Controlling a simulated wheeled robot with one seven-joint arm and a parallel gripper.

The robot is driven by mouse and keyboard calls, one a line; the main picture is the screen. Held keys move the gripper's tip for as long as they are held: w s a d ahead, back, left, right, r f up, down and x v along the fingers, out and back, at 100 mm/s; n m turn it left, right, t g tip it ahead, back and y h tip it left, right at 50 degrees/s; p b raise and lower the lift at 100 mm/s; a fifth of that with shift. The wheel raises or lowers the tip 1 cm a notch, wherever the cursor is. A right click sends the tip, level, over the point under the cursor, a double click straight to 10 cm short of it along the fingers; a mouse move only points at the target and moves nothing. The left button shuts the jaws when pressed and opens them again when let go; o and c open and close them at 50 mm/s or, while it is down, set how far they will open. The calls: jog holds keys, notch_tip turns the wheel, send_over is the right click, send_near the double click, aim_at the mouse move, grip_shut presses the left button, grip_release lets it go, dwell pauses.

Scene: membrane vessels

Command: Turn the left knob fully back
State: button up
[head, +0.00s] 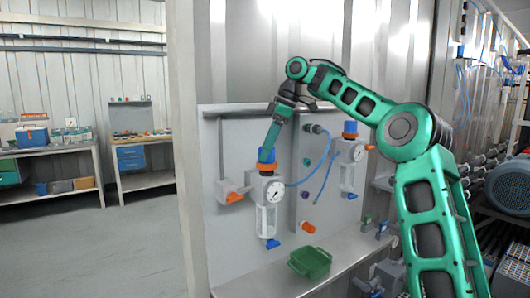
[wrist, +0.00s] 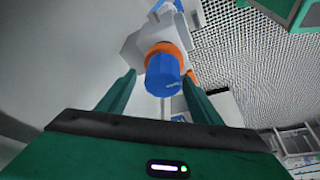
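The left knob (head: 266,155) is blue with an orange collar and sits on top of the left regulator, which has a round gauge (head: 274,191) and a clear bowl. My gripper (head: 271,144) comes down from above at the knob. In the wrist view the knob (wrist: 163,80) shows between the two green fingers of my gripper (wrist: 160,76). The right knob (head: 350,128), also blue, stands on the right regulator.
The grey panel (head: 236,150) behind carries blue hoses (head: 305,181) and orange and blue fittings. A green tray (head: 311,262) rests on the shelf below. Workbenches (head: 50,151) stand far left, with open floor before them.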

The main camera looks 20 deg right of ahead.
aim_at(275, 161)
jog(key=w+v, duration=0.1)
jog(key=v, duration=0.6)
jog(key=shift+s+r, duration=0.25)
jog(key=shift+s, duration=0.1)
dwell(0.4)
